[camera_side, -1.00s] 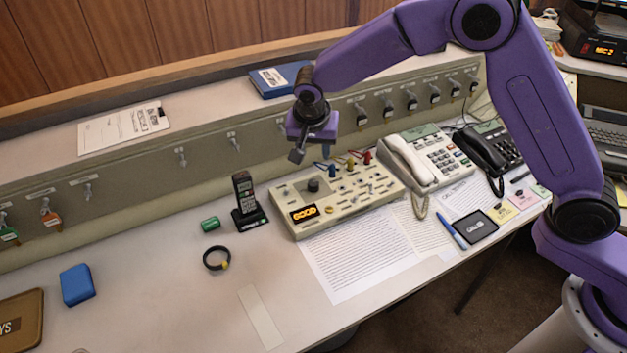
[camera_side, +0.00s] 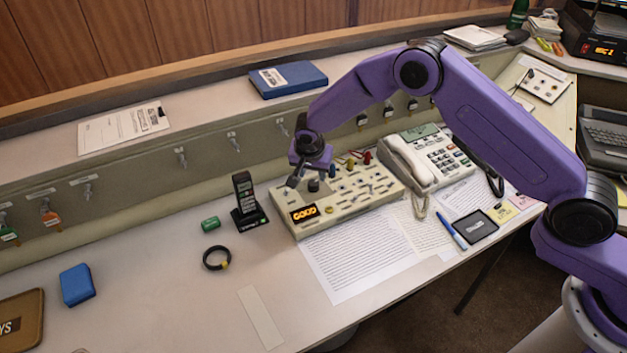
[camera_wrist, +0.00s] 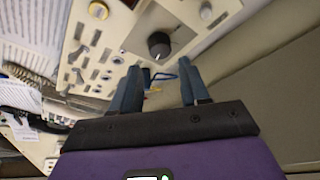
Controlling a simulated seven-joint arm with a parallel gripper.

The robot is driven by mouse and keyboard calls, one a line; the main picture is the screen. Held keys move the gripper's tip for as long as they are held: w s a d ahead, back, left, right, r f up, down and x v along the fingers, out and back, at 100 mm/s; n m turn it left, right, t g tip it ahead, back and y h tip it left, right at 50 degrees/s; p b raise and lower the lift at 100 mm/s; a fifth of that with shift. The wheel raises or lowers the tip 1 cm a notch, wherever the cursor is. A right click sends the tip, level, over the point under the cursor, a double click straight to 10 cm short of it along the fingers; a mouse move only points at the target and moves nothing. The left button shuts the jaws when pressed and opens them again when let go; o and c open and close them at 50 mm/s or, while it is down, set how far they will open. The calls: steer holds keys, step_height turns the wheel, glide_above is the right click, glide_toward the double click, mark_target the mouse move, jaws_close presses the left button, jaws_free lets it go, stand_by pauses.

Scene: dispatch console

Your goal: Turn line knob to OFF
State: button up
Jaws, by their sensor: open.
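The line knob (camera_side: 313,185) is a round black knob on the upper left of the beige console panel (camera_side: 352,207). In the wrist view the knob (camera_wrist: 159,45) sits beyond my fingertips, roughly in line with the gap between them. A pale mark shows on its face; I cannot read any label at its position. My gripper (camera_side: 298,181) is just above the console, close to the knob. In the wrist view my gripper (camera_wrist: 160,72) has its two fingers apart, with nothing held between them. I see no contact with the knob.
The console has a lit "GOOD" display (camera_side: 304,214) and several small switches. A cordless handset (camera_side: 247,200) stands left of it, and a white desk phone (camera_side: 425,160) to the right. A printed sheet (camera_side: 360,250) lies in front.

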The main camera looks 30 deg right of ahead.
mark_target(314, 182)
steer(key=shift+x, duration=2.95)
steer(key=c, duration=0.7)
